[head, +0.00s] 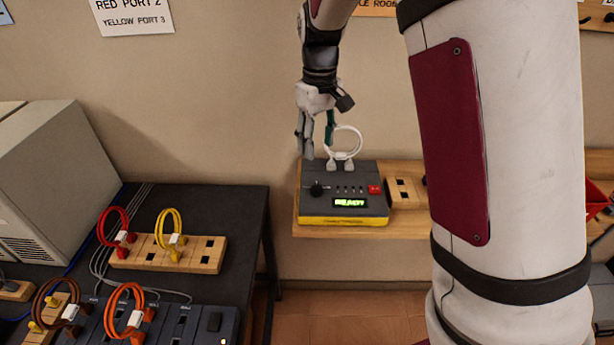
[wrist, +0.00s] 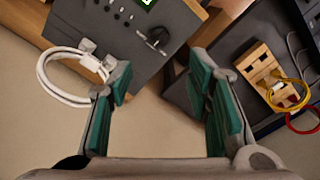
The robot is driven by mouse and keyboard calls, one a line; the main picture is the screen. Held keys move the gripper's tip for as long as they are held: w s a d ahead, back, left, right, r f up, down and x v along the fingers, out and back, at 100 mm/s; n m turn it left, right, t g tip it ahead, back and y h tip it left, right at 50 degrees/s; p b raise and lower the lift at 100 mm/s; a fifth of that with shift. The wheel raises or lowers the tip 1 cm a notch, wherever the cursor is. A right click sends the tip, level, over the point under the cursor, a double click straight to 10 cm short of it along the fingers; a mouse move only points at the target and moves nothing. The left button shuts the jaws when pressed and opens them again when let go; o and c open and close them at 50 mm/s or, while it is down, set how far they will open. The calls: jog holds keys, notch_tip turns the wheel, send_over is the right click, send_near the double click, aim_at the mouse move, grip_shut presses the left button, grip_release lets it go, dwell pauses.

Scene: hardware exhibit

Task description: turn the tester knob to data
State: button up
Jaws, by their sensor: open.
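The tester (head: 345,207) is a dark grey box with a yellow base on a wooden shelf. Its black knob (head: 317,189) is at the left of the top face. A green lit display (head: 350,203) and a red button (head: 375,189) are on it too; the display text is too small to read surely. In the wrist view the knob (wrist: 157,38) is ahead of my gripper, a little above the gap between the fingers. My gripper (head: 318,140) is open and empty, over the back left of the tester, apart from the knob. The wrist view shows its green pads (wrist: 163,88) spread wide.
A white looped cable (head: 347,142) is plugged in at the tester's back edge, close beside my gripper. A wooden socket block (head: 405,193) stands right of the tester. The dark table (head: 235,205) at left holds looped cables and port blocks.

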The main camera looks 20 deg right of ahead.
aim_at(317, 186)
notch_tip(317, 186, down, 13)
jog(key=shift+s+f+p, duration=0.1)
jog(key=shift+p, duration=0.5)
grip_shut()
